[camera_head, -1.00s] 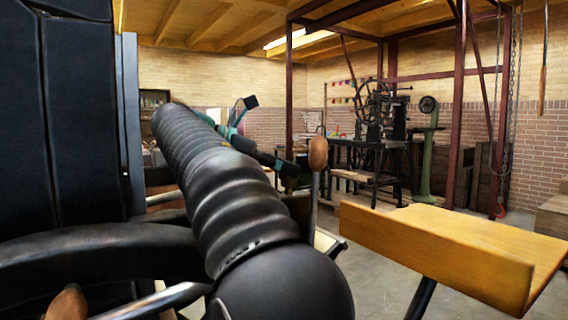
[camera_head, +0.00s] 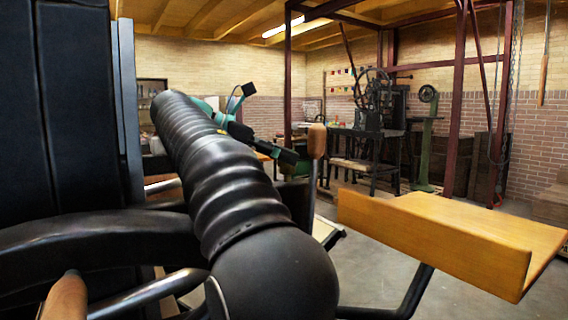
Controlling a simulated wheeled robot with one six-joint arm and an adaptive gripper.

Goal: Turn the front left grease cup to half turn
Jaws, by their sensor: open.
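My gripper (camera_head: 268,124) shows small in the middle of the view, behind a large ribbed black part. Its black fingers are spread apart, with teal parts near their base. It appears open, with nothing visible between the fingers. I cannot pick out the front left grease cup; it may be hidden behind the large dark parts nearby. So I cannot tell how far it is turned, or how the gripper stands to it.
The ribbed black part (camera_head: 225,180) and dark upright panels (camera_head: 85,105) fill the left. A wooden handle (camera_head: 317,141) stands near the middle. A wooden board (camera_head: 440,240) juts in at the right. Another press (camera_head: 372,105) stands far back, with open floor (camera_head: 370,270) before it.

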